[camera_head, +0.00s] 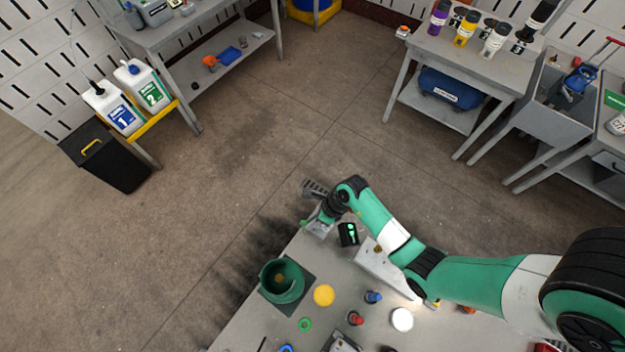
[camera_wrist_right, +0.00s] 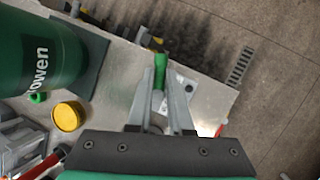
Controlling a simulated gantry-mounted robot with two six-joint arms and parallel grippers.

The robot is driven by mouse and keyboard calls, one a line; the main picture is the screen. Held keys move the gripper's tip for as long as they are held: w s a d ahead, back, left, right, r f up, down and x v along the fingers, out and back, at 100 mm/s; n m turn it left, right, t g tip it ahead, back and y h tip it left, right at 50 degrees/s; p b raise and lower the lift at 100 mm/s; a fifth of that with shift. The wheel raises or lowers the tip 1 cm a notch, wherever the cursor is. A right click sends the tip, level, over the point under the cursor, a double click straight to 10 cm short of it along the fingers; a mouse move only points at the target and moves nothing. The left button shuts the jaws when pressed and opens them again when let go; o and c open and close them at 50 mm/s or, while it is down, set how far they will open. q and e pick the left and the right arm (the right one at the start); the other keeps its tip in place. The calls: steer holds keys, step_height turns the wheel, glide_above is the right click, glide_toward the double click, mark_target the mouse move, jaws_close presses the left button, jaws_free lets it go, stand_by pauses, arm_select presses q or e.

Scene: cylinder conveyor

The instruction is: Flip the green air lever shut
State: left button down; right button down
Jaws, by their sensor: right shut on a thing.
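The green air lever (camera_wrist_right: 158,72) stands between the two fingertips of my right gripper (camera_wrist_right: 160,80) in the right wrist view. The fingers are closed against its sides. In the head view my right gripper (camera_head: 314,226) reaches the far corner of the workbench, and only a small bit of green shows beside it. The lever's base is partly hidden by the fingers. My left gripper is in neither view.
A large green canister (camera_head: 282,281) stands on a dark mat left of the gripper. A yellow cap (camera_head: 324,295), a green ring (camera_head: 305,325) and a small black display (camera_head: 348,234) are nearby. A floor grate (camera_wrist_right: 240,66) lies beyond the bench edge.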

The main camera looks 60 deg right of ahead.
steer(key=m+p, duration=0.1)
steer(key=p, duration=0.1)
steer(key=r+m+h+p, duration=0.1)
steer(key=p, duration=0.1)
steer(key=shift+s+d+m+t+p, duration=0.1)
steer(key=shift+d+m+t+p, duration=0.05)
steer(key=shift+m+t+p, duration=0.2)
steer(key=shift+d+f+m+p, duration=0.1)
steer(key=shift+f+m+p, duration=0.3)
steer(key=shift+m, duration=0.25)
steer(key=shift+h, duration=0.3)
steer(key=c, duration=0.8)
jaws_free()
steer(key=shift+c, duration=0.2)
